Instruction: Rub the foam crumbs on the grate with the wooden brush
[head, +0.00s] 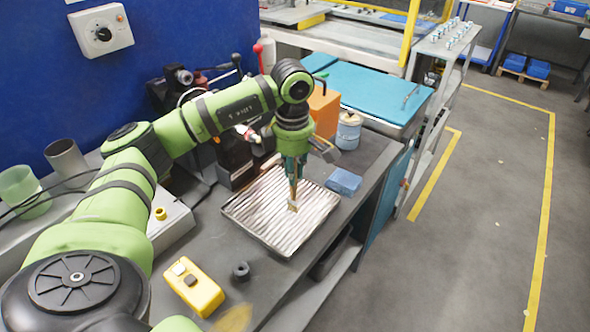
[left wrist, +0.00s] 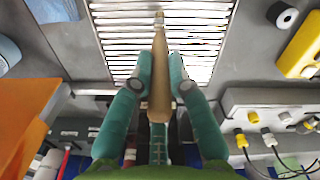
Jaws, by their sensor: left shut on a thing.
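My left gripper (head: 293,168) points down over the metal grate (head: 252,211), its teal fingers shut on the wooden brush (head: 293,198). The brush hangs nearly upright, with its pale tip low over the right-middle part of the grate; I cannot tell whether it touches. In the left wrist view, the fingers (left wrist: 160,80) close on both sides of the brush handle (left wrist: 160,62), and the grate's slats (left wrist: 205,42) lie beyond. I cannot make out foam crumbs among the bright slats. My right gripper is not in view.
A blue block (head: 343,181) lies just right of the grate. A yellow control box (head: 195,287) and black ring (head: 241,271) lie in front. An orange box (head: 323,112) and pale canister (head: 348,131) stand behind. The bench's right edge is close to the grate.

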